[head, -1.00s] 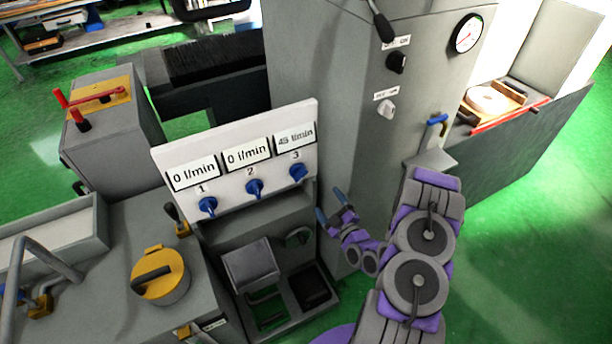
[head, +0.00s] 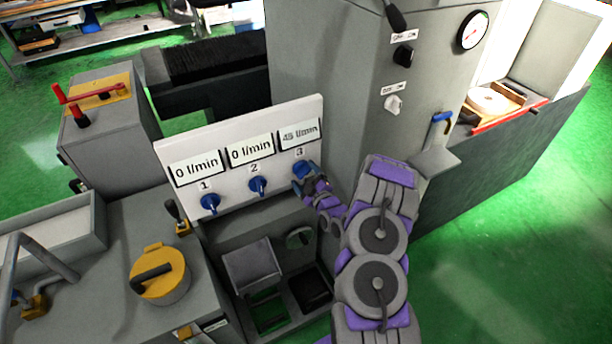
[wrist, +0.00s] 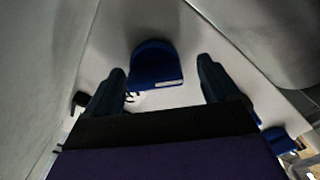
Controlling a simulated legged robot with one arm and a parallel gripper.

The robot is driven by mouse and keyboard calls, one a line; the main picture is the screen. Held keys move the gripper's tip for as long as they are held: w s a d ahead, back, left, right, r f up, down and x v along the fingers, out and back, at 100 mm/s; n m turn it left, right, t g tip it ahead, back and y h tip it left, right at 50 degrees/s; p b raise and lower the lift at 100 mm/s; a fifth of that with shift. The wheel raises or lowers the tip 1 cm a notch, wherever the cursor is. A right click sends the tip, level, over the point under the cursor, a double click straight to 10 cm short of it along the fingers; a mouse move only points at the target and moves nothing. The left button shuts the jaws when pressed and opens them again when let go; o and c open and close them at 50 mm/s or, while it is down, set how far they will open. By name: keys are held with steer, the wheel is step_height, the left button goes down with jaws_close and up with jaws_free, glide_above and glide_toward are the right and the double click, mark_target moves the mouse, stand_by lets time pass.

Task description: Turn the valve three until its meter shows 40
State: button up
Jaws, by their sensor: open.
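Valve three, a blue knob (head: 301,170), sits on the white panel (head: 240,193) under its meter (head: 299,134), which reads 45 l/min. In the wrist view the blue knob (wrist: 154,66) lies ahead, between and beyond the two fingertips. My gripper (head: 311,177) is at valve three in the head view, its fingers partly covering the knob's right side. The fingers (wrist: 162,84) are apart, with a gap on each side of the knob. Whether they touch it cannot be told.
Valves one (head: 210,203) and two (head: 258,186) are to the left; their meters read 0 l/min. A grey cabinet with two switches (head: 403,56) and a round gauge (head: 472,31) rises to the right.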

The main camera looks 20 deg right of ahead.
steer(key=shift+w+a+r, duration=0.15)
steer(key=shift+w+a, duration=0.25)
steer(key=shift+w, duration=0.15)
steer(key=shift+d+f, duration=0.15)
steer(key=shift+d, duration=0.55)
steer(key=shift+d+f, duration=0.1)
steer(key=shift+d, duration=0.55)
steer(key=shift+c, duration=1.1)
steer(key=shift+a+r, duration=0.15)
steer(key=shift+a, duration=0.85)
steer(key=c, duration=0.7)
steer(key=shift+d+f, duration=0.2)
steer(key=shift+d, duration=0.25)
steer(key=shift+c, duration=0.5)
steer(key=shift+s, duration=0.1)
steer(key=shift+a, duration=0.15)
